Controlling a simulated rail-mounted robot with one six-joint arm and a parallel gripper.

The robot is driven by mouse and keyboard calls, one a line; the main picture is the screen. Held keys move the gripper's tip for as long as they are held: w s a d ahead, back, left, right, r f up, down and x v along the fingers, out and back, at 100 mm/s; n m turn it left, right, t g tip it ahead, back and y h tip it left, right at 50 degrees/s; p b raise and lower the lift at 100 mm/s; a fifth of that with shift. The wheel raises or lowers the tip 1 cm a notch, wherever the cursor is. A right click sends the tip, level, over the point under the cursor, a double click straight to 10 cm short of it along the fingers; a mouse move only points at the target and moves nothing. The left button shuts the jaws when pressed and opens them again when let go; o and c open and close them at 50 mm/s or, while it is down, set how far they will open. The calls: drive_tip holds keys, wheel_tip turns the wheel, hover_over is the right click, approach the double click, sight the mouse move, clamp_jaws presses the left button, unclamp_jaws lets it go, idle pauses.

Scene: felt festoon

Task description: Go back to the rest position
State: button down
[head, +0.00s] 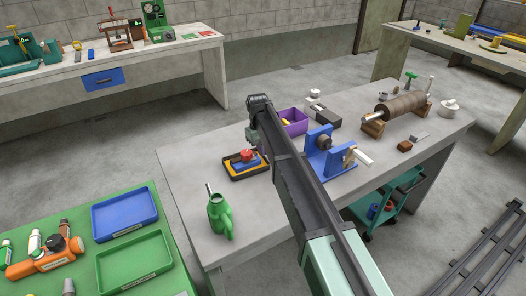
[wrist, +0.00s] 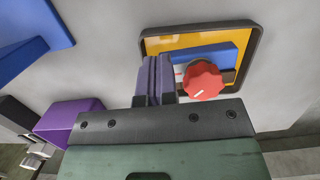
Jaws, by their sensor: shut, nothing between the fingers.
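My gripper (wrist: 154,72) is shut and empty, its two fingers pressed together in the wrist view. In the head view my gripper (head: 250,143) hangs from the arm's end over the near table (head: 190,185), partly hidden by the arm. A dark-rimmed tray (wrist: 256,40) with a yellow inside lies beyond and to the right of the fingers. It holds a blue block (wrist: 213,55) and a red knob (wrist: 202,80). In the head view this tray (head: 232,175) is just below my gripper. I cannot tell how high the fingertips are above the table.
A purple bin (head: 295,126) and a blue bracket (head: 318,155) stand right of my gripper. A green can (head: 219,216) stands in front, and a brown roller (head: 402,106) on a stand is farther right. Bare tabletop lies left of the tray.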

wheel_tip(320, 180, up, 7)
drive_tip(key=w+p, duration=0.1)
drive_tip(key=p, duration=0.3)
drive_tip(key=shift+a+f+p, duration=0.15)
drive_tip(key=shift+a+p, duration=0.15)
drive_tip(key=shift+p, duration=0.1)
drive_tip(key=s+d+m, duration=0.2)
drive_tip(key=s+d, duration=0.5)
drive_tip(key=s, duration=0.3)
drive_tip(key=s+d+m+t, duration=0.1)
drive_tip(key=s+d+m, duration=0.1)
drive_tip(key=s+d, duration=0.5)
drive_tip(key=s+d+m+y, duration=0.1)
drive_tip(key=s+d+m, duration=0.1)
drive_tip(key=s+d, duration=0.6)
drive_tip(key=s, duration=0.6)
drive_tip(key=shift+s+f+t, duration=0.2)
drive_tip(key=shift+s+t, duration=0.05)
drive_tip(key=shift+t, duration=0.05)
